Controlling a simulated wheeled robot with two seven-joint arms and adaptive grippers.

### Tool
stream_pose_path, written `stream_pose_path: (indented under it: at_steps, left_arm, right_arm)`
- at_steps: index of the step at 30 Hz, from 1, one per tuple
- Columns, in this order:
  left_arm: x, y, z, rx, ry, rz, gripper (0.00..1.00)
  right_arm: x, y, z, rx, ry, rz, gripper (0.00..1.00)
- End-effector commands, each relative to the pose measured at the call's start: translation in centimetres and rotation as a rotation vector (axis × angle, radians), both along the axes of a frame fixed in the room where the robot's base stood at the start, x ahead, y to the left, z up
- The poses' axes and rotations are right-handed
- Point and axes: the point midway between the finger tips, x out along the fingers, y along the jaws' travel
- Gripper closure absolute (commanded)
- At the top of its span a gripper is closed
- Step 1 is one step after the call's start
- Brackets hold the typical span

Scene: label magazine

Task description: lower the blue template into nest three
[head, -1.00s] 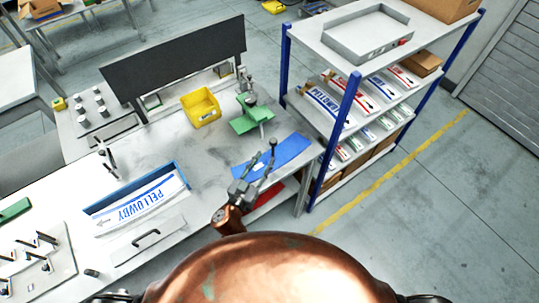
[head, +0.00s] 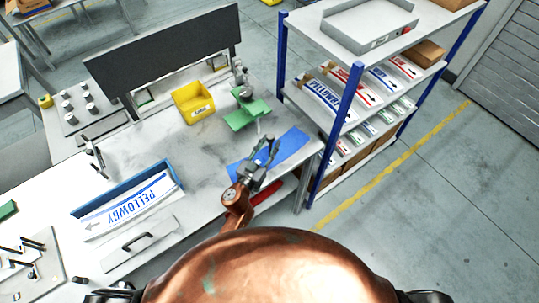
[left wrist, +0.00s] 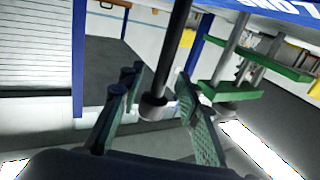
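A flat blue piece (head: 293,146) lies at the right end of the bench, and I cannot tell whether it is the template. My left gripper (head: 268,150) is over it in the head view, partly hiding it. In the left wrist view its two fingers (left wrist: 158,122) stand apart. A blue panel with white letters (left wrist: 285,10) crosses the top right corner there. I cannot pick out nest three. My right gripper is not in view.
A green fixture (head: 240,119) stands just behind the blue piece, with a yellow bin (head: 193,103) to its left. A blue tray (head: 87,208) holds a PELLOWBY label. A blue-posted shelf (head: 350,95) stands close on the right. A pegged plate (head: 45,275) is at lower left.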

Motion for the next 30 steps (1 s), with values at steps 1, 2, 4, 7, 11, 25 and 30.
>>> stream_pose_path:
  at_steps: [1,2,4,7,11,25,30]
  left_arm:
    - [0.39,-0.25,0.03,0.000,-0.001,-0.001,0.69]
    - [0.51,-0.32,0.00,-0.001,0.000,-0.001,0.69]
    - [0.63,-0.39,-0.03,-0.002,0.001,-0.001,0.69]
    - [0.61,-0.41,-0.02,-0.002,0.001,-0.002,0.69]
    - [0.60,-0.44,-0.01,-0.001,0.000,-0.002,0.73]
    - [0.58,-0.44,-0.01,-0.001,0.000,-0.002,1.00]
    - [0.58,-0.44,-0.01,-0.001,0.000,-0.002,1.00]
  right_arm:
    - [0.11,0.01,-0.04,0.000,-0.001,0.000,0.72]
    - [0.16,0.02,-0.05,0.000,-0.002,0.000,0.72]
    - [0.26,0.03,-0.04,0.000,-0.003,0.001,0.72]
    - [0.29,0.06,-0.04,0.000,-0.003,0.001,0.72]
    - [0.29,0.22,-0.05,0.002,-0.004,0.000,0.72]
    - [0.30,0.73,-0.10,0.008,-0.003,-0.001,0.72]
    - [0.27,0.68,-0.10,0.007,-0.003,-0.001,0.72]
